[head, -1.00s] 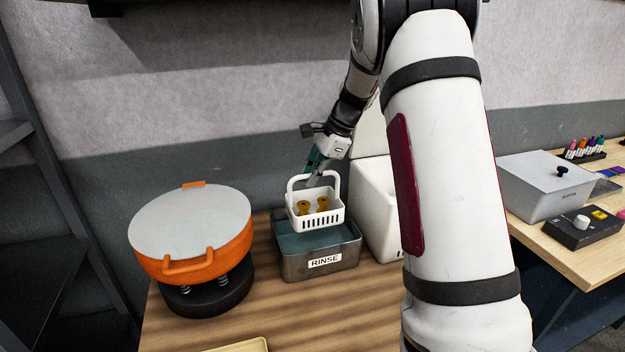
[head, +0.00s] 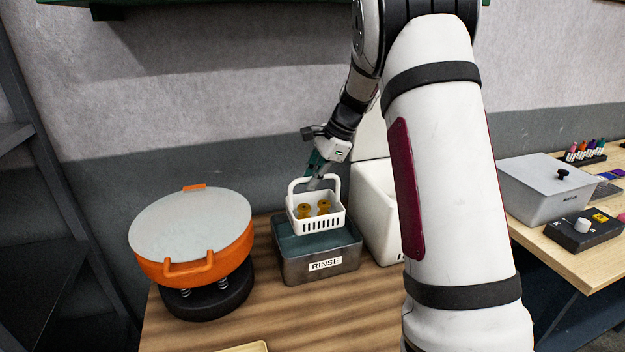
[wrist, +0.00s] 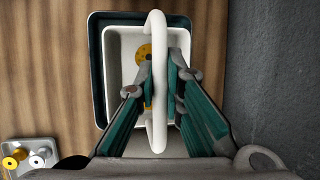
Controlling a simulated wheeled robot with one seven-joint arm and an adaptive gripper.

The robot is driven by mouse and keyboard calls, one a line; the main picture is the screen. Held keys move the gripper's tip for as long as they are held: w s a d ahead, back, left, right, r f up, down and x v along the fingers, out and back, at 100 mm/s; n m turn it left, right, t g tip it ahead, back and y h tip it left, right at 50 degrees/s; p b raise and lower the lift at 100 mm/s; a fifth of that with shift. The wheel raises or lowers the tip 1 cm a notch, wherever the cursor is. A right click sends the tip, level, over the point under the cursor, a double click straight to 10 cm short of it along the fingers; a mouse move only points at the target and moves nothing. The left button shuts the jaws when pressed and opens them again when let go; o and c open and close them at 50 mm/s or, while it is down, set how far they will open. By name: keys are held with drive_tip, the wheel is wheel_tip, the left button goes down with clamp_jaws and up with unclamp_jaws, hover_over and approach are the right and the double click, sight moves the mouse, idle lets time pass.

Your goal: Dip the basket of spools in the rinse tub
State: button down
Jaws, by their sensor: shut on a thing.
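My gripper (head: 318,176) is shut on the arched handle of the white basket (head: 322,226); the wrist view shows its fingers (wrist: 163,78) on both sides of the handle bar. The basket hangs about upright and holds brass-coloured spools (head: 323,204), partly hidden by handle and fingers in the wrist view. The grey rinse tub (head: 298,272), labelled RINSE, is right below, and its teal inside shows around the basket in the wrist view. The basket's slotted front wall shows above the tub's front rim; I cannot tell whether its bottom touches the liquid.
An orange bowl-shaped machine (head: 205,262) with a pale lid stands left of the tub. A white bin (head: 378,215) stands close on the right. A small tray with gold and silver pieces (wrist: 14,160) shows in the wrist view. Bare wood lies in front of the tub.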

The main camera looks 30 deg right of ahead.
drive_tip(key=shift+r, duration=0.1)
drive_tip(key=shift+r+p, duration=0.35)
drive_tip(key=shift+r, duration=1.05)
